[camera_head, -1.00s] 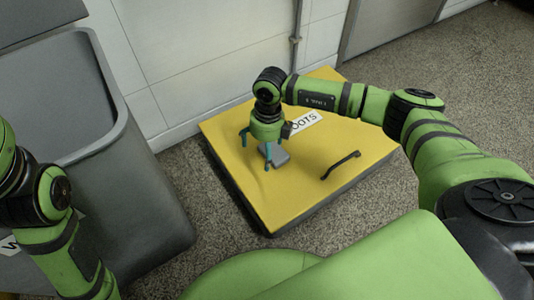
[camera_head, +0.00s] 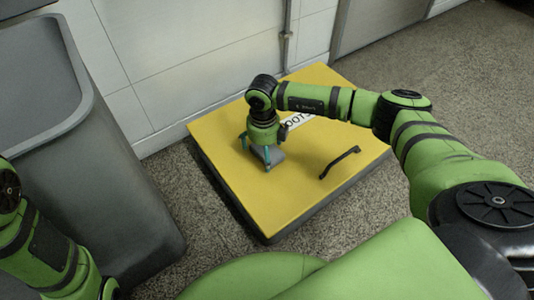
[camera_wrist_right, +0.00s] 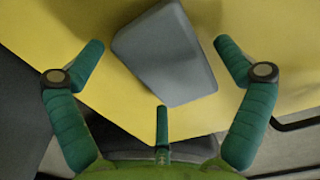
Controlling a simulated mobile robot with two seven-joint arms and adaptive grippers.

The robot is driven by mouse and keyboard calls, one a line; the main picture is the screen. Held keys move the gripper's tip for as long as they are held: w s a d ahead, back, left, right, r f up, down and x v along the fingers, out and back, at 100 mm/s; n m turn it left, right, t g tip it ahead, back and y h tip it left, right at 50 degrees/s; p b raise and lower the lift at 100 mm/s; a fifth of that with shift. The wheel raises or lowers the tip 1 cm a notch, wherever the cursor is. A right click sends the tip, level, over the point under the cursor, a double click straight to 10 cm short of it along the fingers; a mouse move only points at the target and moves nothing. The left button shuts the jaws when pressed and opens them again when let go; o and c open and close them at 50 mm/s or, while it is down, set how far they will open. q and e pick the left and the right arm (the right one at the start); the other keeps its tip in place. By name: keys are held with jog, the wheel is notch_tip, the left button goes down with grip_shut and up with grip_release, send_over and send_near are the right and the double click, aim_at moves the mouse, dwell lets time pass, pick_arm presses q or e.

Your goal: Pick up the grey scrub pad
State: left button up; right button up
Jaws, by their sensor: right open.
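The grey scrub pad (camera_head: 274,157) lies on the yellow top of a low platform (camera_head: 262,209). In the wrist view the pad (camera_wrist_right: 168,55) is a tilted grey block between and beyond the spread teal fingers. My right gripper (camera_head: 256,153) points down at the pad from just above and partly hides it in the head view. In the wrist view my right gripper (camera_wrist_right: 160,62) is open, with a gap to the pad on both sides. Whether any finger touches it I cannot tell. My left arm shows at the lower left, but its gripper is out of view.
A black handle-like object (camera_head: 339,162) lies on the platform to the right of the pad. A large grey bin (camera_head: 115,190) stands to the left. A tiled wall (camera_head: 190,60) is behind.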

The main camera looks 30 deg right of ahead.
jog(key=c, duration=0.8)
jog(key=shift+c, duration=0.2)
jog(key=shift+r, duration=0.15)
